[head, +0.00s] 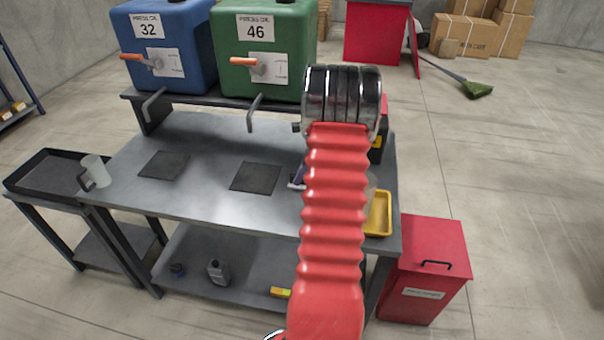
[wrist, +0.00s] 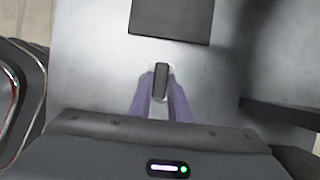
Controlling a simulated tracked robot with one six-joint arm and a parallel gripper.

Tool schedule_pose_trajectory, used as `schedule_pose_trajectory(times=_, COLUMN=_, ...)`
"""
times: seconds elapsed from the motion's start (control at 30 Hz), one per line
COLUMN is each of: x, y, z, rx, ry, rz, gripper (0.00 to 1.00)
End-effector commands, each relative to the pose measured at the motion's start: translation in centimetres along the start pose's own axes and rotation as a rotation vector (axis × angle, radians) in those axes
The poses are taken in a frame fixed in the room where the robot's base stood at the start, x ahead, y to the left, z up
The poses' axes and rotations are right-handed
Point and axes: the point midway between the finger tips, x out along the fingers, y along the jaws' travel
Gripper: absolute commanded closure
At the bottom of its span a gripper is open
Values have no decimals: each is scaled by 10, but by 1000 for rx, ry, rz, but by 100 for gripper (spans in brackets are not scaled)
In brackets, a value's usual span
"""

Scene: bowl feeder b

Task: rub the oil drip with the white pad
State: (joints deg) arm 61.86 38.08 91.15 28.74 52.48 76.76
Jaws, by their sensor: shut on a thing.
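My gripper (wrist: 160,90) has purple fingers shut on a small dark block, with white showing at its edges; this looks like the white pad (wrist: 160,98) under a dark grip. It is over the grey metal bench top, just short of a dark square plate (wrist: 170,18). In the head view, a bit of my gripper (head: 297,182) shows to the right of the right-hand dark plate (head: 255,178); my red arm hides the rest. I cannot make out the oil drip in either view. I cannot tell whether the pad touches the bench.
A blue tank (head: 165,45) and a green tank (head: 263,50) with orange-handled taps stand on a rear shelf. A pale jug (head: 95,171) is at the bench's left edge. A yellow tray (head: 378,213) is at the right. A red bin (head: 425,270) stands beside the bench.

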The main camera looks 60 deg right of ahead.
Motion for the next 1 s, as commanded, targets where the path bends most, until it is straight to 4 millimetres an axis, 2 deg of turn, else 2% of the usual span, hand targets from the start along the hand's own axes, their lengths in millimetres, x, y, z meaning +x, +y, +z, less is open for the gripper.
schedule_pose_trajectory(times=0.6, x=15, y=0, z=29, rx=-1, ry=0, rz=0, gripper=100)
schedule_pose_trajectory(times=1.0, x=16, y=-2, z=29, rx=0, ry=0, rz=0, gripper=100)
